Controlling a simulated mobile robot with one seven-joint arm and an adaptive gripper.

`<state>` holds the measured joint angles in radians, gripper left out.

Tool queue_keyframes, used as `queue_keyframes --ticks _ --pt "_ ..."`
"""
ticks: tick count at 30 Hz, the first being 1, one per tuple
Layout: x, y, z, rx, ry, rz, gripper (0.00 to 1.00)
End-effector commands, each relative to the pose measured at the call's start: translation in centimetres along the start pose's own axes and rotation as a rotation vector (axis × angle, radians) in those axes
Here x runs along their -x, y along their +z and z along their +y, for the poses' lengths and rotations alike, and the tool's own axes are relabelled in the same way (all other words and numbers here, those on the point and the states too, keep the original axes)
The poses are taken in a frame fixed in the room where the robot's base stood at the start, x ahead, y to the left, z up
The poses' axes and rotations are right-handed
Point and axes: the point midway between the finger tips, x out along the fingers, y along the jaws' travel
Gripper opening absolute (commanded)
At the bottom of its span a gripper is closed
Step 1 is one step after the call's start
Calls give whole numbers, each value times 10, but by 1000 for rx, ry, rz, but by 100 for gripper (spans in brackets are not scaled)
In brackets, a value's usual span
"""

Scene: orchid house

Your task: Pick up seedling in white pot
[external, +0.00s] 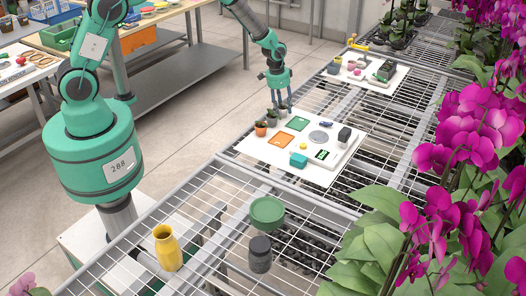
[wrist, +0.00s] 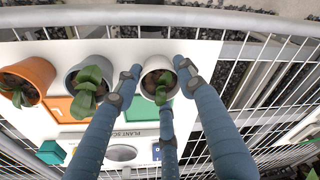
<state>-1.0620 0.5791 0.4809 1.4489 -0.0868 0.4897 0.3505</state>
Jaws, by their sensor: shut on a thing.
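The seedling in the white pot (wrist: 150,66) is at the top middle of the wrist view, with green leaves above dark soil. My gripper (wrist: 158,82) is shut on this pot, with blue-grey fingers on its left and right sides and a third finger below. In the external view my gripper (external: 281,108) points down at the far corner of the white board (external: 258,152). I cannot tell whether the pot is clear of the board.
A grey pot with a seedling (wrist: 90,72) stands just left of the held pot, and an orange pot (wrist: 38,72) stands further left. The board also bears an orange square (external: 281,140), a green square (external: 298,124) and a teal block (external: 298,160). Orchids (external: 470,130) crowd the right side.

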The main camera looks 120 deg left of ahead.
Motion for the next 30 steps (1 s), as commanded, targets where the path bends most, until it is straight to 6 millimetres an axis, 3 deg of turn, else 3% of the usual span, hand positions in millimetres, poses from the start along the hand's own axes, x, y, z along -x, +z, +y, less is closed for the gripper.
queue_keyframes --ticks 11,24,30 --pt "13 -2 0 0 0 1 12" --pt "76 -12 0 0 0 1 12" --pt "95 -14 0 0 0 1 12"
